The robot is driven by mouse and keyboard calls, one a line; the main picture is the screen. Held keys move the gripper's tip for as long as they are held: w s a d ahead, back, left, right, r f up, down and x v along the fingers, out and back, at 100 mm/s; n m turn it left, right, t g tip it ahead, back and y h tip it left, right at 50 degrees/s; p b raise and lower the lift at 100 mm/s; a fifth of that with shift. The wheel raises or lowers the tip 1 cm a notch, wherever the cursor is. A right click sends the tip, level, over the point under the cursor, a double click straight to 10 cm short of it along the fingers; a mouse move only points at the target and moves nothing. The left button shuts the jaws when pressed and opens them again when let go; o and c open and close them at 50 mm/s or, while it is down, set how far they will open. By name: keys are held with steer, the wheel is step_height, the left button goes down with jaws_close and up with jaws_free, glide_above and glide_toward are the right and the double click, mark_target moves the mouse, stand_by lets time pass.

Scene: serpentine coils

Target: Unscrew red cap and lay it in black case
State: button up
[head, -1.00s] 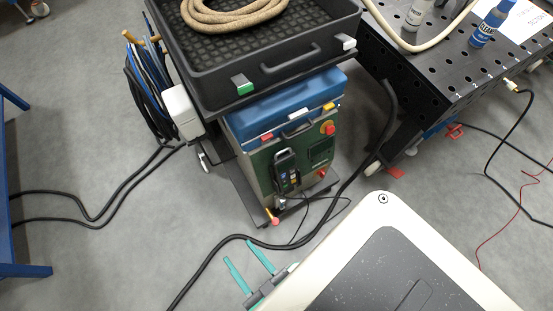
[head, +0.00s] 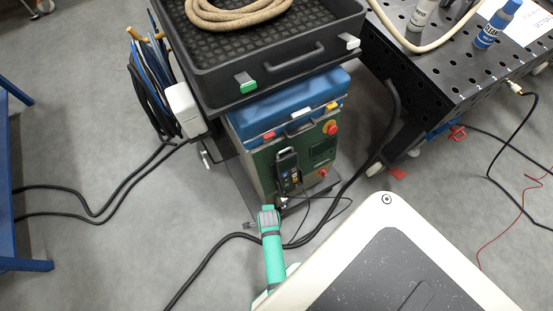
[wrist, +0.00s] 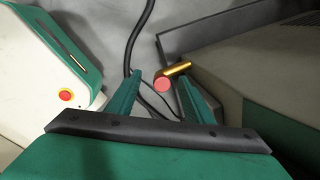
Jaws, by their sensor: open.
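The red cap (wrist: 162,84) shows as a round disc in the wrist view, beside a short brass-coloured fitting (wrist: 176,69). In the head view it cannot be made out, with my arm in front of that area. My gripper (wrist: 160,76) is open, its green fingers to the left and right of the cap in the picture. I cannot tell how far the fingertips are from it. In the head view my gripper (head: 268,211) is low, by the cart's lower front. The black case (head: 300,72) lies open on top of the cart, with a beige coiled hose (head: 238,14) in it.
A green machine with a blue top (head: 290,108) sits under the case. A black cable (head: 205,268) runs over the floor beside my gripper. A perforated black table (head: 450,75) with bottles stands at right.

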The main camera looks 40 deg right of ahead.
steer(key=d+m+g, duration=0.1)
steer(key=d, duration=0.1)
steer(key=d+f+m+y, duration=0.1)
steer(key=d+m, duration=0.1)
steer(key=shift+d+f+m+g, duration=0.1)
steer(key=shift+d+m+g, duration=0.2)
steer(key=shift+g, duration=0.1)
step_height(320, 180, down, 8)
steer(key=shift+s+f, duration=0.15)
steer(key=shift+f, duration=0.1)
jaws_close()
steer(key=shift+w+a+n, duration=0.15)
steer(key=shift+w+n, duration=0.05)
steer(key=shift+n, duration=1.4)
